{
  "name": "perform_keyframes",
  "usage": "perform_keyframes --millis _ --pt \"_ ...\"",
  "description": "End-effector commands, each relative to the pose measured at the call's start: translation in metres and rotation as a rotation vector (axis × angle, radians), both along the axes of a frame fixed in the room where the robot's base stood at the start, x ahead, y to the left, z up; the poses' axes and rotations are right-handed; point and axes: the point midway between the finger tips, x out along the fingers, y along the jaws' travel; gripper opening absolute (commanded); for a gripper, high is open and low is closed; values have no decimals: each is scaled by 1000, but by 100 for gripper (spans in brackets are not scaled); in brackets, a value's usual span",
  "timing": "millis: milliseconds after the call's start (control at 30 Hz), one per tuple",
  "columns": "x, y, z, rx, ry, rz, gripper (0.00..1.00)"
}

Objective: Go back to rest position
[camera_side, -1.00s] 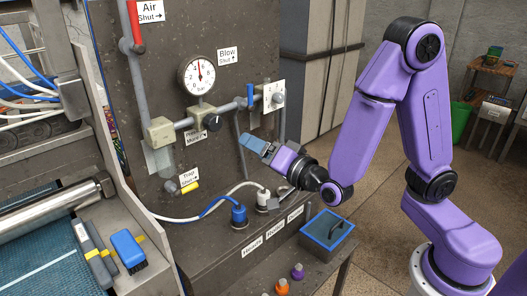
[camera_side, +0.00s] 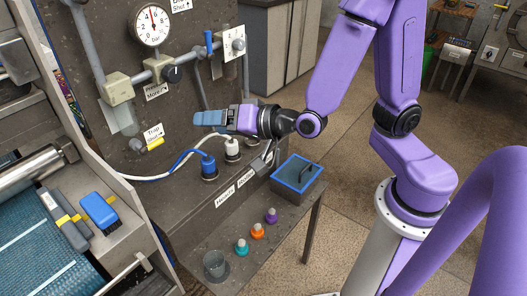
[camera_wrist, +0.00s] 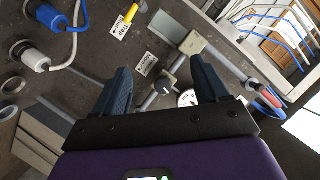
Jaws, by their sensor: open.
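My gripper (camera_side: 210,117) is at the end of the purple arm in the side view, its blue-grey fingers pointing left toward the dark panel (camera_side: 120,45). In the wrist view the two fingers of my gripper (camera_wrist: 162,88) stand apart with nothing between them. Beyond them show the panel's pipe, valve blocks and part of the gauge. The gripper hangs in the air above the bench with the plugs. In the side view I cannot tell how far the fingertips are from the panel.
A blue plug (camera_side: 209,165) and a white plug (camera_side: 232,150) sit in sockets below the gripper. A gauge (camera_side: 151,25) and pipe valves (camera_side: 160,70) project from the panel.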

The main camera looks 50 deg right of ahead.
Motion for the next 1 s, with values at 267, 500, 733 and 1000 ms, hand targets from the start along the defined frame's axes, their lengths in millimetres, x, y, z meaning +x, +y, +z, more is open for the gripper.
perform_keyframes --millis 267,500,733,1000 --pt "-65 41 -20 -187 245 425 74" --pt "-135 36 -32 -443 386 784 74" --pt "-191 -7 -37 -755 482 1083 74" --pt "-225 -79 -31 -1118 579 1305 74"
